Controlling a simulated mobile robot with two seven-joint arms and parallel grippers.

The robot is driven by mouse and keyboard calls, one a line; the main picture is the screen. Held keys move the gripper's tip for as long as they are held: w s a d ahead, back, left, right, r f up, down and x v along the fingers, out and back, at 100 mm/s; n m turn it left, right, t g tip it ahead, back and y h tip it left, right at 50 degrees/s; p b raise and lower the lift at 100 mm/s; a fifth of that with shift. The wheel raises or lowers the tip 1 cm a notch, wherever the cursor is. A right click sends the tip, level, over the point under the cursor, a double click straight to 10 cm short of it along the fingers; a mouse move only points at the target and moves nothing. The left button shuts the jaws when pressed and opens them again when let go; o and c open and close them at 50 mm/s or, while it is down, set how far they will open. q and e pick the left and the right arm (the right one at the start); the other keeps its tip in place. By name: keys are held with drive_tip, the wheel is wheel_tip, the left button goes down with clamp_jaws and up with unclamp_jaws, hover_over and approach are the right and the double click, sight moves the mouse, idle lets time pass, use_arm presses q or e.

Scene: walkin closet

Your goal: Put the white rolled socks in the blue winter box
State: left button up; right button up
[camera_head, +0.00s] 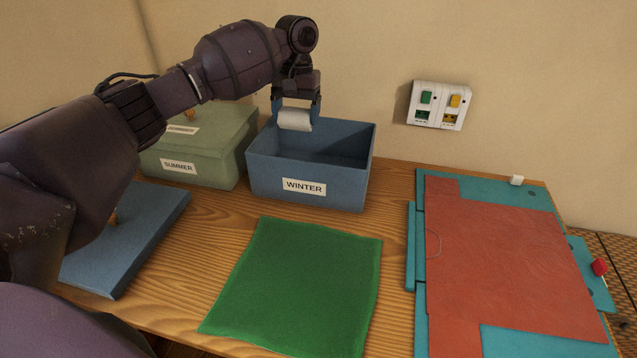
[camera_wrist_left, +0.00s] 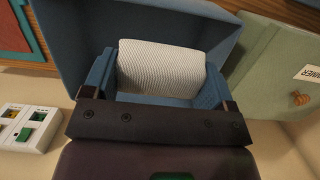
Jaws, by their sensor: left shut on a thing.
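The white rolled socks (camera_head: 295,119) are held between the fingers of my left gripper (camera_head: 296,110), which is shut on them. They hang over the open blue winter box (camera_head: 305,184), near the level of its rim. The box carries a WINTER label and the visible part of its inside looks empty. In the left wrist view the white rolled socks (camera_wrist_left: 161,68) lie between the two blue fingers, with the blue box (camera_wrist_left: 140,20) behind them. My right gripper is not in view.
A closed green SUMMER box (camera_head: 205,150) stands left of the blue box. A blue lid (camera_head: 130,240) lies at the front left. A green cloth (camera_head: 295,285) lies flat in front. A teal and red board (camera_head: 500,255) covers the right side. A switch panel (camera_head: 440,105) is on the wall.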

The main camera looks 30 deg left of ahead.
sight(298, 177)
use_arm(q)
drive_tip(key=shift+w+a+r, duration=0.1)
drive_tip(key=shift+w+a, duration=0.15)
drive_tip(key=shift+w, duration=0.05)
drive_tip(key=shift+a, duration=0.1)
wheel_tip(298, 177, down, 14)
drive_tip(key=b, duration=0.3)
wheel_tip(298, 177, down, 5)
drive_tip(key=shift+f+b, duration=0.15)
drive_tip(key=shift+b, duration=0.5)
drive_tip(key=shift+f, duration=0.2)
drive_tip(key=shift+r, duration=0.15)
